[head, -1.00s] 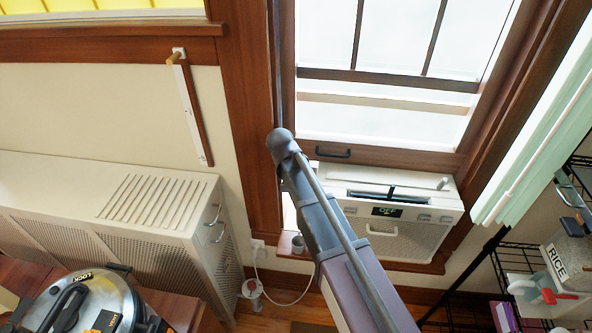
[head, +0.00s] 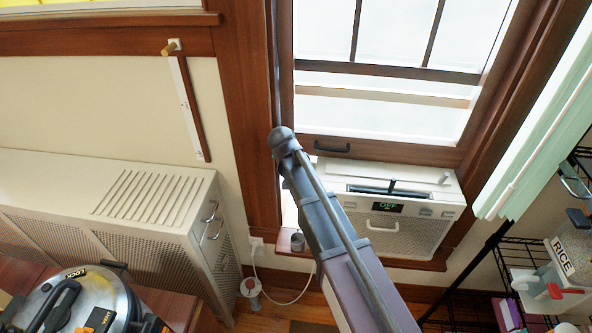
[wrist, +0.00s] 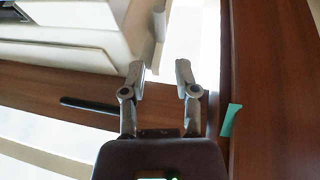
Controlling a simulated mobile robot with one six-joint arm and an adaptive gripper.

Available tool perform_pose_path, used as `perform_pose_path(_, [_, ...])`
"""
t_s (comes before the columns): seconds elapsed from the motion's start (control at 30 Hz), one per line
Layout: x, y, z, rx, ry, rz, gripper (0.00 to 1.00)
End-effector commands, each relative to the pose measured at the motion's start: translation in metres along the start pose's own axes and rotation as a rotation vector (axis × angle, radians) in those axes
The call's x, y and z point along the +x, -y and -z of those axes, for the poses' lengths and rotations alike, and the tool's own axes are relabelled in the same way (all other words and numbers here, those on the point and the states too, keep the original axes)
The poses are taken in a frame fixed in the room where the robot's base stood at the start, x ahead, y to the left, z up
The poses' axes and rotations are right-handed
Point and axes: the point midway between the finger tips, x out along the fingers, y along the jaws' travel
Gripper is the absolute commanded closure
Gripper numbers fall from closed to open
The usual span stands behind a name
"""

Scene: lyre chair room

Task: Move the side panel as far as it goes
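The air conditioner (head: 400,230) sits in the window opening below the lower sash (head: 380,148). In the wrist view its white body (wrist: 60,25) is at the upper left. A pale upright strip (wrist: 158,28) stands at its edge beside a bright gap; it may be the side panel, but I cannot tell for sure. My gripper (wrist: 159,72) is open, with nothing between its fingers. Its tips are near the strip's lower end in the picture; contact is unclear. In the head view my arm hides the gripper and the unit's left side.
The brown window frame (wrist: 278,90) is close on the right in the wrist view, with a teal tag (wrist: 231,119). The black sash handle (head: 332,146) is close by. A cream cabinet (head: 110,200) stands left, a wire rack (head: 510,245) right.

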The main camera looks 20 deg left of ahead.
Motion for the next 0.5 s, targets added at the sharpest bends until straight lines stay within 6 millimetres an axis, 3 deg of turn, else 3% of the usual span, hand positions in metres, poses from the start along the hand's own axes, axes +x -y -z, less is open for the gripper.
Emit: perform_pose_path(0.5, [0.032, 0.001, -0.001, -0.001, 0.0, 0.0, 0.61])
